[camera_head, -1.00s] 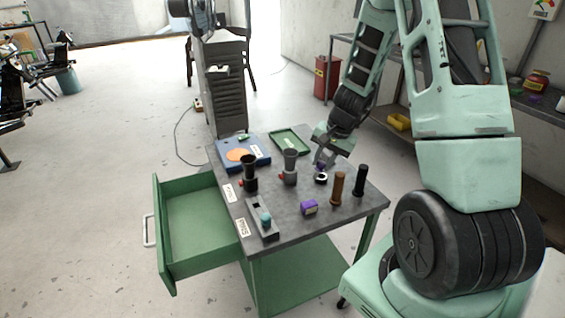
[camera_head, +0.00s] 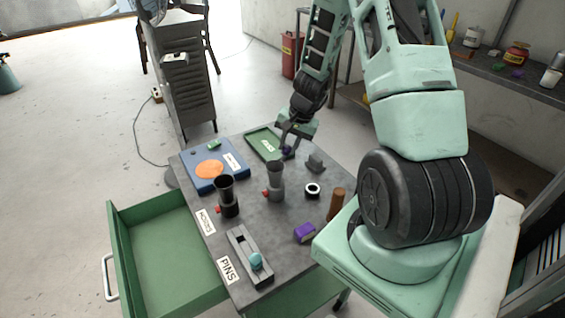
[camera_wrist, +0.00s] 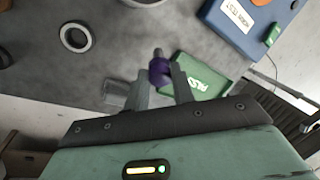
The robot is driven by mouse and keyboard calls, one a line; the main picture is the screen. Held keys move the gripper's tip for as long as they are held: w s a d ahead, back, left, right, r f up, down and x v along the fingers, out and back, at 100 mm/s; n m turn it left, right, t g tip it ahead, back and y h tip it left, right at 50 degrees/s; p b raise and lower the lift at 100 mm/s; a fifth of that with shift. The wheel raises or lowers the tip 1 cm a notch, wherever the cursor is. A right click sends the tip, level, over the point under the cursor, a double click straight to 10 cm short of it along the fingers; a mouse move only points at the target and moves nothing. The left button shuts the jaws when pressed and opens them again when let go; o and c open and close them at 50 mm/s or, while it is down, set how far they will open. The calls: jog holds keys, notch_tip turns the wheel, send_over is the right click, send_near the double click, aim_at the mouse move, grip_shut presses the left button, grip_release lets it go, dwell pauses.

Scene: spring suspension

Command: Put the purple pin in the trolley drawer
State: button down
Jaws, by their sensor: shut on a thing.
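My gripper (camera_head: 290,143) is over the trolley top near the green tray (camera_head: 277,155). It is shut on the purple pin (camera_wrist: 159,72), which shows a purple body and a grey tip between the fingers (camera_wrist: 161,88) in the wrist view. In the head view the pin (camera_head: 288,152) is a small dark purple patch at the fingertips. The trolley drawer (camera_head: 170,247) is green, pulled out to the left, and its visible inside is empty. Its front wall carries a pale handle (camera_head: 110,277).

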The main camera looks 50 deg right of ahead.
jog(key=shift+f, duration=2.75)
jog(key=shift+b, duration=0.3)
jog(key=shift+f, duration=0.2)
jog(key=c, duration=1.2)
grip_release()
jog(key=shift+r, duration=0.1)
jog(key=shift+r, duration=0.2)
jog(key=p+v, duration=0.1)
jog(key=v, duration=1.1)
jog(key=shift+a, duration=0.1)
